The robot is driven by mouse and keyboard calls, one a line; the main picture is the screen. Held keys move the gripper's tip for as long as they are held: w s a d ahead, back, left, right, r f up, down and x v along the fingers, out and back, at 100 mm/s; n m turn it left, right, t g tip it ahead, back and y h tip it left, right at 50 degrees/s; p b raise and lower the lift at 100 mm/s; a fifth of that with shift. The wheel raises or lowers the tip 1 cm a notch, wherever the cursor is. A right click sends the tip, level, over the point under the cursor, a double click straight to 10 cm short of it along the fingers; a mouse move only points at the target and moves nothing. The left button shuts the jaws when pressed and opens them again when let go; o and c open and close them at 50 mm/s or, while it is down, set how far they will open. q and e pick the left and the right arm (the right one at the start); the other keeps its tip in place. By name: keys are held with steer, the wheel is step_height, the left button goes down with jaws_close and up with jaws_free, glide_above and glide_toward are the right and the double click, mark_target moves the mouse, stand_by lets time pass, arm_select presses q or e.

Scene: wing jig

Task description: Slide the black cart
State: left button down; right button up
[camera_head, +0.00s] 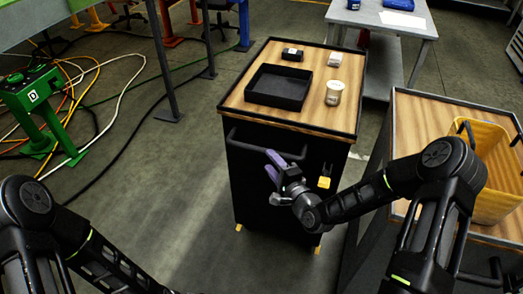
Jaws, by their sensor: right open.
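The black cart (262,190) stands in the middle of the head view, with a wooden top in a dark rim. A dark bar handle (262,146) runs across the upper part of its near side. My right gripper (273,166) is open, with purple fingertips, in front of the cart's near face just below the handle. It looks empty, and I cannot tell whether it touches the handle. My left arm shows at the lower left, but its gripper is out of view.
On the cart top are a black tray (279,104), a jar (334,93) and small boxes. A second wooden-topped cart (412,115) with a yellow bin (490,200) stands close at right. A green post (45,120) and loose cables lie left. The floor between is clear.

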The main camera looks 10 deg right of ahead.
mark_target(264, 154)
steer(key=p+x, duration=0.1)
steer(key=x, duration=0.6)
steer(key=shift+w+a, duration=0.1)
steer(key=shift+w, duration=0.1)
steer(key=shift+c, duration=0.4)
jaws_close()
stand_by(0.8)
